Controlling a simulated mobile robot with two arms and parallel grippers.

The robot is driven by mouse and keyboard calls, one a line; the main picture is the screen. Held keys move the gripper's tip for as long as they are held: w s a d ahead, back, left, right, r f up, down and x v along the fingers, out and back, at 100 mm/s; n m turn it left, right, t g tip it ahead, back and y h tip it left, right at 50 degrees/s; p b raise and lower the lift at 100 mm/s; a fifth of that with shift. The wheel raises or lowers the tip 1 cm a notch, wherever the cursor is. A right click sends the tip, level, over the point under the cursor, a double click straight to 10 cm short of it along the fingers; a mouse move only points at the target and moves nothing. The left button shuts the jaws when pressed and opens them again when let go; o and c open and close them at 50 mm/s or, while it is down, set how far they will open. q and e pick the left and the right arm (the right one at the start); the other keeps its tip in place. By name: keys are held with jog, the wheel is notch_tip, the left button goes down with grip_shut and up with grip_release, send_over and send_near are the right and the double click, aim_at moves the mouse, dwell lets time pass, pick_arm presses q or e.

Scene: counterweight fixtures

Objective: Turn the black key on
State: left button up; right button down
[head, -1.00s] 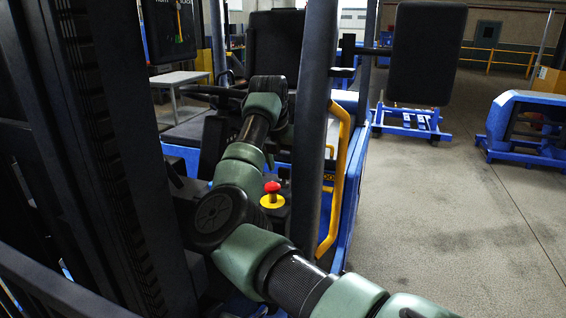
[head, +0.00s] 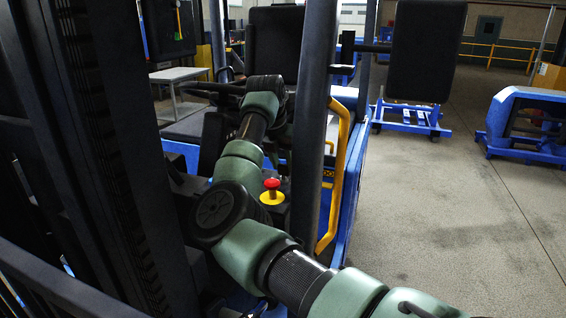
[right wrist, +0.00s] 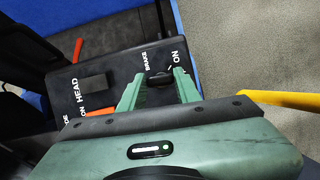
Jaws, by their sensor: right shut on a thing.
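The black key (right wrist: 159,79) shows in the right wrist view, on a dark control panel (right wrist: 115,68) just below the BRAKE label and beside an ON label. My right gripper (right wrist: 158,83) is shut on the key, with its two green fingers on either side of it. How far the key is turned I cannot tell. In the head view my right arm reaches from the lower right towards the machine, and the key is hidden there. My left gripper is not in view.
A red button on a yellow base (head: 271,190) stands close beside my right arm. A dark post (head: 312,130) and a yellow handrail (head: 338,175) rise to its right. Another black switch (right wrist: 94,87) sits by the HEAD label. Open floor (head: 440,210) lies to the right.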

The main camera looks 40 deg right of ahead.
jog(key=m, duration=0.1)
jog(key=m+g+p, duration=0.1)
jog(key=m, duration=0.1)
jog(key=shift+w+r+m+h+p, duration=0.15)
jog(key=shift+r+m+h+p, duration=0.15)
jog(key=shift+m+p, duration=0.1)
jog(key=m+g+p, duration=0.1)
jog(key=m+p, duration=0.1)
jog(key=m, duration=0.1)
jog(key=shift+f+g+p, duration=0.1)
jog(key=shift+g+p, duration=0.2)
jog(key=shift+g, duration=0.1)
jog(key=shift+m+p, duration=0.3)
jog(key=shift+m, duration=0.3)
jog(key=shift+f, duration=0.1)
jog(key=c, duration=1)
grip_release()
jog(key=shift+w, duration=0.1)
